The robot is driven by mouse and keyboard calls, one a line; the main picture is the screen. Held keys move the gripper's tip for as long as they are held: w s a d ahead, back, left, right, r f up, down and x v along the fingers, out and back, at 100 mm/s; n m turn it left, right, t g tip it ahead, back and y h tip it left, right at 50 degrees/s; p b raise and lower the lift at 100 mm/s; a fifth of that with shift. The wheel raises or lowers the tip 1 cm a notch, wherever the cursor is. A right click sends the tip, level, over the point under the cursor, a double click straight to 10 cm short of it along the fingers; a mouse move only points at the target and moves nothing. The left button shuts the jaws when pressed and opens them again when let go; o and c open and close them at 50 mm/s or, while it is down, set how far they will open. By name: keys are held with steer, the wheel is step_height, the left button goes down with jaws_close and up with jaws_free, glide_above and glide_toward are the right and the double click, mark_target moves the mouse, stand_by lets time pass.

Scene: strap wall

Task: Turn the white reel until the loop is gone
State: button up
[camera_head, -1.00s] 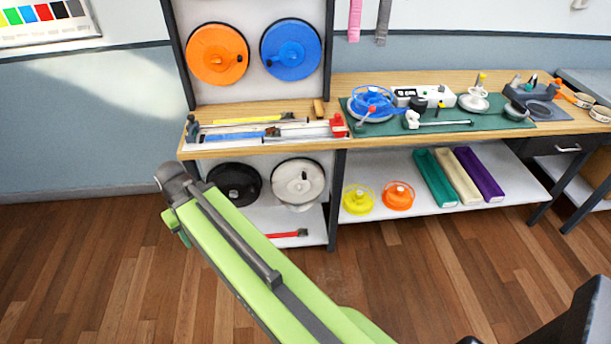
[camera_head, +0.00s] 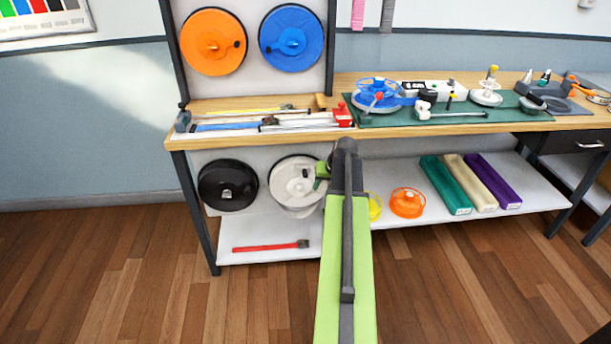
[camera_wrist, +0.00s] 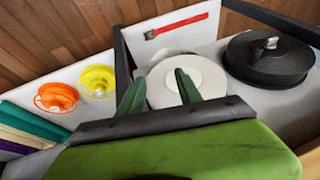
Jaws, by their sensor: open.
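The white reel (camera_head: 293,178) is mounted upright on the panel under the bench, right of the black reel. A pale strap loop (camera_head: 301,211) appears to hang at its lower edge; its extent is hard to tell. My gripper (camera_head: 322,172) is in front of the reel's right edge and hides part of it. In the wrist view the white reel (camera_wrist: 209,77) lies behind my fingers. My gripper's two green fingers (camera_wrist: 161,73) are apart with nothing between them. One finger overlaps the reel's face in that view. Contact cannot be told.
The black reel (camera_head: 228,185) is left of the white one. A red strap (camera_head: 270,246) lies on the shelf below. Yellow (camera_head: 374,206) and orange (camera_head: 407,202) spools stand to the right. The bench edge (camera_head: 250,134) runs above, and a leg (camera_head: 195,213) stands left.

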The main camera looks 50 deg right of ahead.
mark_target(305, 172)
steer(key=w+d, duration=0.1)
steer(key=w, duration=0.3)
steer(key=w+d, duration=0.1)
steer(key=w, duration=0.3)
steer(key=w+d, duration=0.1)
steer(key=w, duration=0.2)
steer(key=shift+w, duration=0.4)
steer(key=shift+f+b, duration=0.55)
jaws_close()
steer(key=shift+a, duration=0.3)
steer(key=shift+d, duration=0.25)
